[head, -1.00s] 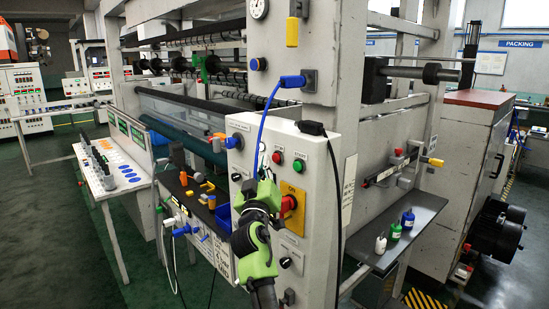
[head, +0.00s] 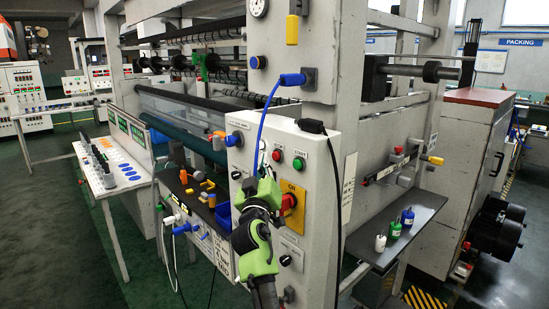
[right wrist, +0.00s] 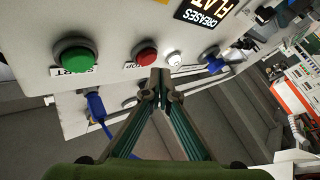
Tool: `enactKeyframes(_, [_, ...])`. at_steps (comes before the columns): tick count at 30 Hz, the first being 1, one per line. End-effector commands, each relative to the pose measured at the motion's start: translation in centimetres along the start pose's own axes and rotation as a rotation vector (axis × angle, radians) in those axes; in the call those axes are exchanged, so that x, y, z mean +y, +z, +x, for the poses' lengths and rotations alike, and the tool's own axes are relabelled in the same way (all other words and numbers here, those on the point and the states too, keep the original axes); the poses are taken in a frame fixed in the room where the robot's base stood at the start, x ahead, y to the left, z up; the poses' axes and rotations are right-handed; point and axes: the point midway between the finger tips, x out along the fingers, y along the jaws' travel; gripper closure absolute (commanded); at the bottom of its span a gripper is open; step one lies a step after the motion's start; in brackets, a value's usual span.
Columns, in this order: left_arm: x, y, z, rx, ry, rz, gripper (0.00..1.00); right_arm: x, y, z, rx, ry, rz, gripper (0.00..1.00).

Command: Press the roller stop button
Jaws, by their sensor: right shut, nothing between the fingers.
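The red stop button (head: 277,155) is on the light grey control panel, left of the green start button (head: 298,163). In the right wrist view the red button (right wrist: 146,54) sits between the green button (right wrist: 76,54) and a small white knob or lamp (right wrist: 174,57). My right gripper (head: 264,172) is in front of the panel, below and a little left of the red button. In the right wrist view its fingertips (right wrist: 161,78) are together and empty, just below and right of the red button. I cannot tell whether they touch the panel. My left gripper is out of view.
A yellow plate with a red rotary switch (head: 289,201) is partly behind my right gripper. A blue cable (head: 267,118) hangs down the panel's front, a black cable (head: 334,165) at its right edge. A dark shelf (head: 398,232) with small bottles stands to the right.

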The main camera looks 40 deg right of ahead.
Motion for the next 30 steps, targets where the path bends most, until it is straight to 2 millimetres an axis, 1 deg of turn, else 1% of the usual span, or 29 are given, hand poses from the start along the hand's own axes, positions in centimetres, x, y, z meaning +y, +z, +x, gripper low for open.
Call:
enactKeyframes(12, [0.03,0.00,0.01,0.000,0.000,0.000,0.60,0.00,0.02,0.01,0.000,0.000,0.000,1.00])
enactKeyframes(21, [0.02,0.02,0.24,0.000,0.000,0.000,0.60,0.46,0.42,0.59,0.000,0.000,-0.001,1.00])
enactKeyframes(30, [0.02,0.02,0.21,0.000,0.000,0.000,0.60,0.46,0.41,0.60,0.000,0.000,0.000,1.00])
